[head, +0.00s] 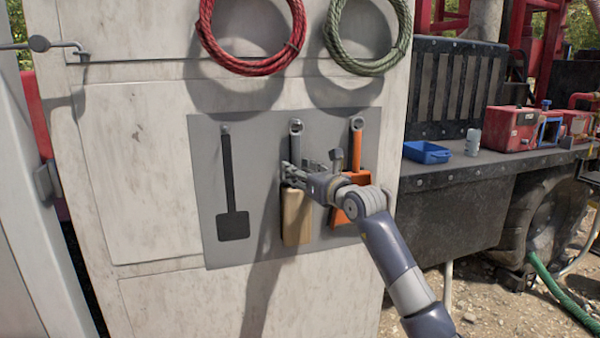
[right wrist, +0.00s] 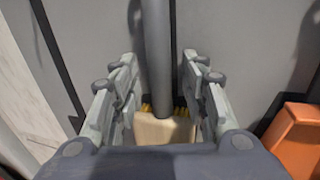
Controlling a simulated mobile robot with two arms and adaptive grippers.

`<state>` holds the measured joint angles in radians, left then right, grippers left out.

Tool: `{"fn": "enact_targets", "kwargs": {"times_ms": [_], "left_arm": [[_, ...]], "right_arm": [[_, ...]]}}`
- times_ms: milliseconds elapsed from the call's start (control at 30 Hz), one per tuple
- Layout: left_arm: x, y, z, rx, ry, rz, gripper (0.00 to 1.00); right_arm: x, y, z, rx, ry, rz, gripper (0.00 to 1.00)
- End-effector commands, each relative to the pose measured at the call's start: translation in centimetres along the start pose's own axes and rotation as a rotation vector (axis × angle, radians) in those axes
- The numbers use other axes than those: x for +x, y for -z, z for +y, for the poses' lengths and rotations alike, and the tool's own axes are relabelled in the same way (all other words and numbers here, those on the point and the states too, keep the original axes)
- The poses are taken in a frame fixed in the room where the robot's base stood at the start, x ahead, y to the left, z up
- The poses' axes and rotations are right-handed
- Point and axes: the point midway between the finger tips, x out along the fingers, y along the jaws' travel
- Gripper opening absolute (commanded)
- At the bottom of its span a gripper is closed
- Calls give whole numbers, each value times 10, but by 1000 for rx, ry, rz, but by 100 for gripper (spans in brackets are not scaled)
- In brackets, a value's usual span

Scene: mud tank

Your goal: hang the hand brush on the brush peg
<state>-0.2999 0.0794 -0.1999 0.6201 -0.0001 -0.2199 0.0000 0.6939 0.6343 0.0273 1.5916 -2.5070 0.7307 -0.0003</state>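The hand brush (head: 296,216) is upright against the grey tool board (head: 262,135). It has a tan block and a grey handle, and the ring at its top is at the middle brush peg (head: 296,125); the ring appears to be around the peg. My right gripper (head: 292,174) is at the handle, just above the block. In the right wrist view its open fingers (right wrist: 158,95) stand on both sides of the grey handle (right wrist: 158,50), with gaps visible. The block (right wrist: 162,129) with yellow bristles shows below. My left gripper is not in view.
An orange tool (head: 362,180) hangs right of the brush, partly behind my arm. A flat black scraper shape (head: 233,224) is on the board's left, below another peg. Red (head: 206,35) and green (head: 400,52) coils hang above. A blue tray (head: 427,153) sits on the right ledge.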

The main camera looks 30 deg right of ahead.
Motion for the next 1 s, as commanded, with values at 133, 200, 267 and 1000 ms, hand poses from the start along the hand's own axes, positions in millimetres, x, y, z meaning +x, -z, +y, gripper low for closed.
{"fn": "enact_targets", "kwargs": {"times_ms": [133,200,267,1000], "left_arm": [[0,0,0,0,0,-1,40],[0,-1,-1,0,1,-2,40],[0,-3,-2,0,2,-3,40],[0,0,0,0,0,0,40]], "right_arm": [[0,0,0,0,0,1,42],[0,1,0,0,0,3,42],[0,1,0,0,0,3,42],[-106,1,0,1,-1,1,42]]}}
